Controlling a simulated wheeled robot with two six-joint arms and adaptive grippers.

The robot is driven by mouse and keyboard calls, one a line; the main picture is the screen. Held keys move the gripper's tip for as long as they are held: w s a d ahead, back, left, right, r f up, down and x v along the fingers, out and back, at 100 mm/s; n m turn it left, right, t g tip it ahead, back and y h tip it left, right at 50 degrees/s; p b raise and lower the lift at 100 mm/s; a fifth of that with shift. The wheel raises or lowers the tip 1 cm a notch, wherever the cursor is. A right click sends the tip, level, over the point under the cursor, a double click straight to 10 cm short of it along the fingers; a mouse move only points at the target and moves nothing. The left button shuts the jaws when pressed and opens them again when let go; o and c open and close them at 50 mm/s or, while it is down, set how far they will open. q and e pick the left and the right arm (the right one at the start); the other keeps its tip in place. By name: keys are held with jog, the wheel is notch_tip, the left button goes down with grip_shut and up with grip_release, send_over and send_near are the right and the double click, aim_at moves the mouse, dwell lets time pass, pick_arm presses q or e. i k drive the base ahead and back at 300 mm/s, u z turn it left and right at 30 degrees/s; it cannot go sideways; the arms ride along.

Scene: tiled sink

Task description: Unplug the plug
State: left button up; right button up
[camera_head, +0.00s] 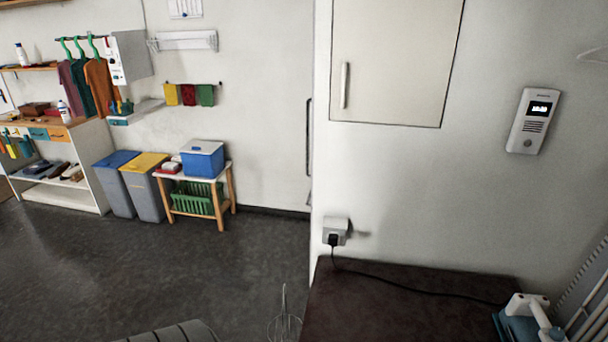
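A black plug (333,240) sits in a light grey wall socket (338,228) low on the white wall, just above the back of a dark brown surface. Its black cord (420,290) hangs from the plug and runs right across the surface towards a blue and white appliance (527,318), perhaps an iron, at the bottom right. Neither of my grippers can be made out in this view.
A wall cabinet (395,60) and an intercom (534,121) are above the dark surface (400,315). A thin wire object (284,322) stands at the bottom centre. Bins (130,185), a small table (195,195) and shelves are at the left, beyond open floor.

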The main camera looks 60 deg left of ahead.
aim_at(332, 238)
jog(key=z, duration=1)
jog(key=k, duration=0.9)
jog(key=u, duration=1)
jog(key=i, duration=0.5)
jog(key=u, duration=0.1)
